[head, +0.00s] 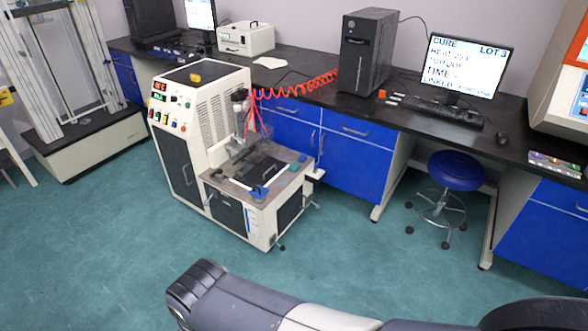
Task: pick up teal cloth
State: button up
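I cannot make out a cloth that is clearly teal. A small teal-green item (295,167) lies on the right side of the rheometer's worktop, too small to tell whether it is cloth. A blue item (259,191) sits at the worktop's front edge. The rheometer (203,150) is a cream cabinet with a control panel, standing on the floor in the middle of the head view. Part of my arm crosses the bottom of the picture, well short of the machine. My gripper is not visible.
A dark bench (330,100) with blue drawers runs along the wall, bearing a black computer tower (367,53), a monitor (466,66) and a keyboard (430,111). A blue stool (456,170) stands before it. A red coiled hose (300,90) hangs behind the rheometer. The front floor is clear.

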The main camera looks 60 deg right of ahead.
aim_at(295, 167)
jog(key=z, duration=1.7)
